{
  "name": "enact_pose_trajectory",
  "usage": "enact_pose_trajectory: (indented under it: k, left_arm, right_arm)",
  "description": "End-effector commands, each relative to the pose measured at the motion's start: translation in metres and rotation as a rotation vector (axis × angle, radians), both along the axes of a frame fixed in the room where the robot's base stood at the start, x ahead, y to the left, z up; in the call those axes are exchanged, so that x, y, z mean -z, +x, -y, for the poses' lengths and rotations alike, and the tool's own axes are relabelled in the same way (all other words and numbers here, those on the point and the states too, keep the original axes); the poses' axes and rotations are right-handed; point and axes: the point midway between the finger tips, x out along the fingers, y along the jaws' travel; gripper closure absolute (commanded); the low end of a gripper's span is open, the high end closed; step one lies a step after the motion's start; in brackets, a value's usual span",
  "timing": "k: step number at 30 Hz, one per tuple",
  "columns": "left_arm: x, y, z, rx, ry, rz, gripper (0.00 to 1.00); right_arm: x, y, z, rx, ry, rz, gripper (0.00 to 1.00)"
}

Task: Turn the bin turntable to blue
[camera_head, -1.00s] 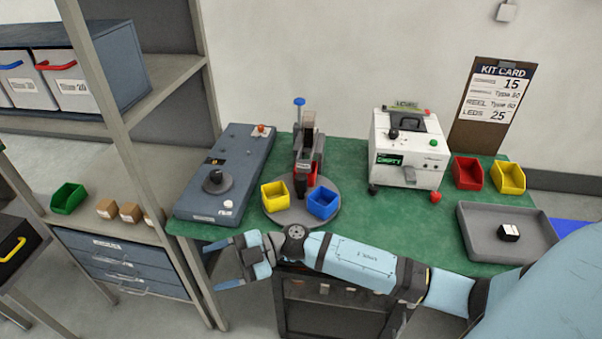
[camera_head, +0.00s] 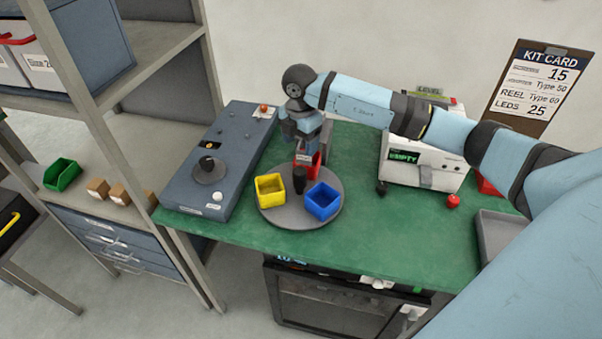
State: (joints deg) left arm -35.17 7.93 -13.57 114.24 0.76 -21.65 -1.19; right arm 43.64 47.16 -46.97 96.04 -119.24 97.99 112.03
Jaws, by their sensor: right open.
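The bin turntable (camera_head: 286,217) is a grey disc on the green bench with a dark post in its middle. A yellow bin (camera_head: 270,190) sits at its left, a blue bin (camera_head: 322,201) at its front right, and a red bin (camera_head: 314,166) at its back, partly hidden. My right gripper (camera_head: 303,143) is open and points down above the back of the turntable, close over the red bin. I cannot tell if it touches anything. It hides most of the device behind the turntable. My left gripper is not in view.
A blue-grey panel with a dark knob (camera_head: 209,170) stands left of the turntable. A white tester (camera_head: 425,171) stands to the right, partly behind my right arm. A grey tray (camera_head: 490,235) is at the right edge. The green bench (camera_head: 390,235) is clear in front.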

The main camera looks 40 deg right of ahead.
Motion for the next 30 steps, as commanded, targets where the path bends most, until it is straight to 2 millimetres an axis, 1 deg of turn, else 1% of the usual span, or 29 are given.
enact_pose_trajectory:
  k: [5, 12, 15, 18, 21, 24, 30]
  left_arm:
    - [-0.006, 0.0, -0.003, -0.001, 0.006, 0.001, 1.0]
    - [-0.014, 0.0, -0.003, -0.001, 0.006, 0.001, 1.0]
    - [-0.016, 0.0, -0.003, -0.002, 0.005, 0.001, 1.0]
    - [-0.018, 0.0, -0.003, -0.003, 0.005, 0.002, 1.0]
    - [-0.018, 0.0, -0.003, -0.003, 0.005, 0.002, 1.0]
    - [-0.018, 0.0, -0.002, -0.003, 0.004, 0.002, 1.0]
    - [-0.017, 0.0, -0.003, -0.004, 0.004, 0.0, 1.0]
  right_arm:
    - [0.031, -0.001, -0.001, -0.003, 0.003, -0.005, 0.32]
    - [0.083, -0.002, -0.001, -0.004, 0.004, -0.005, 0.32]
    - [0.101, -0.002, -0.002, -0.003, 0.005, -0.004, 0.32]
    - [0.115, -0.001, -0.001, -0.003, 0.005, -0.003, 0.32]
    - [0.124, -0.001, -0.001, -0.004, 0.005, -0.001, 0.32]
    - [0.129, -0.001, -0.002, -0.005, 0.005, -0.001, 0.32]
    - [0.13, -0.001, -0.002, -0.005, 0.005, -0.001, 0.32]
